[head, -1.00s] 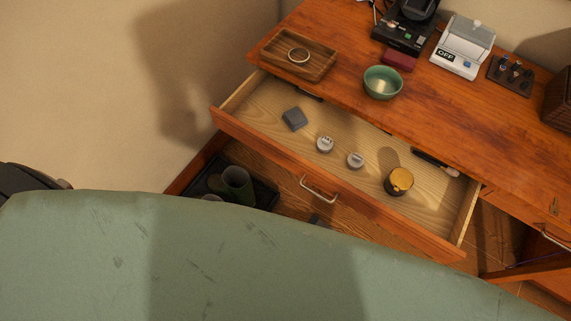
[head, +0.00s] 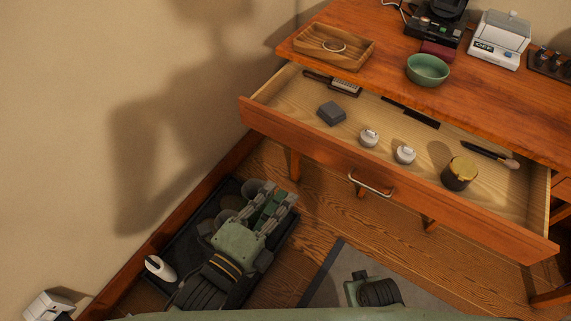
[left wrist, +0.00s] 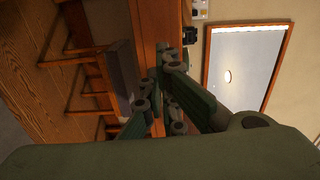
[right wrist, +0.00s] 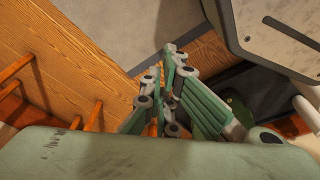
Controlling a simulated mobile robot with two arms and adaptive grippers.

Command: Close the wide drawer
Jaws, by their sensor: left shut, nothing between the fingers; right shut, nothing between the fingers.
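The wide drawer (head: 330,162) stands pulled out from the wooden desk in the head view, with its front panel and metal handle (head: 370,186) facing me. My left gripper (head: 274,206) is below and left of the handle in the picture, apart from the drawer front. It is shut and empty; its fingers also show in the left wrist view (left wrist: 157,88). My right gripper (right wrist: 160,80) is shut and empty in the right wrist view, above the floor. Its fingers are not clear in the head view.
The drawer holds a grey box (head: 332,113), two white-topped items, a yellow-lidded jar (head: 459,173) and a brush. A wooden tray (head: 312,55) and green bowl (head: 428,70) stand on the desktop. A black floor tray (head: 182,233) lies by the left wall. A grey mat (head: 325,285) lies on the floor.

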